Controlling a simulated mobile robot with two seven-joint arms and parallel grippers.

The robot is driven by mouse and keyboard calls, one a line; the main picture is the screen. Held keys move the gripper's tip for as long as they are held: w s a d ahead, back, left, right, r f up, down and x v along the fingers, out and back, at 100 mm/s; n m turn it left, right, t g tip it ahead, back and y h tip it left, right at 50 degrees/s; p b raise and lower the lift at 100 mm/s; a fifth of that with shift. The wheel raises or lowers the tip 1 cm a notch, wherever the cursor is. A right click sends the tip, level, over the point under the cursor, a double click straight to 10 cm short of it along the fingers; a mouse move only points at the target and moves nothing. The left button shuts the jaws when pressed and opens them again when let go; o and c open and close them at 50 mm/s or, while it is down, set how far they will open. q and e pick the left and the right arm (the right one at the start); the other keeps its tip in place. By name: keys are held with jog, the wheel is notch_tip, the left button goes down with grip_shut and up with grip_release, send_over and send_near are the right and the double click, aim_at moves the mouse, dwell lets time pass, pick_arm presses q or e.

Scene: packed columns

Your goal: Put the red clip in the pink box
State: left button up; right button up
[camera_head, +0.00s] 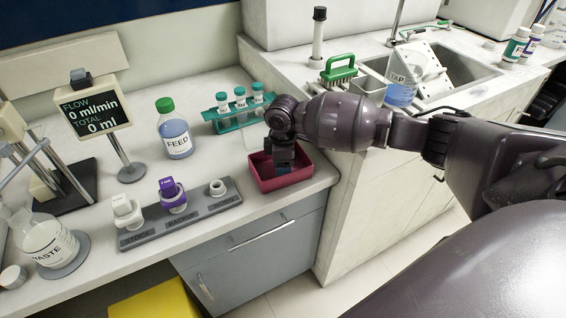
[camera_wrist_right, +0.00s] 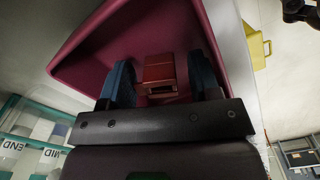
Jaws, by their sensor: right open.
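The pink box (camera_head: 285,184) stands open near the bench's front edge in the head view. It also fills the top of the right wrist view (camera_wrist_right: 95,65). The red clip (camera_wrist_right: 158,74) shows in the wrist view between my right gripper's two blue fingers, over the box floor; I cannot tell whether it rests there. My right gripper (camera_wrist_right: 163,82) is open, with gaps on both sides of the clip. In the head view my right gripper (camera_head: 285,166) reaches down into the box and hides the clip. My left gripper is not in view.
A grey holder (camera_head: 182,225) with several sockets stands left of the box. Behind are a teal rack (camera_head: 238,112) of vials and the FEED bottle (camera_head: 175,130). A green brush (camera_head: 338,70) and sink (camera_head: 450,65) lie to the right. The bench edge is close in front.

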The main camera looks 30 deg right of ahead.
notch_tip(320, 180, up, 6)
jog(key=shift+r+p, duration=0.15)
jog(key=shift+p, duration=0.55)
notch_tip(320, 180, up, 6)
jog(key=p, duration=0.1)
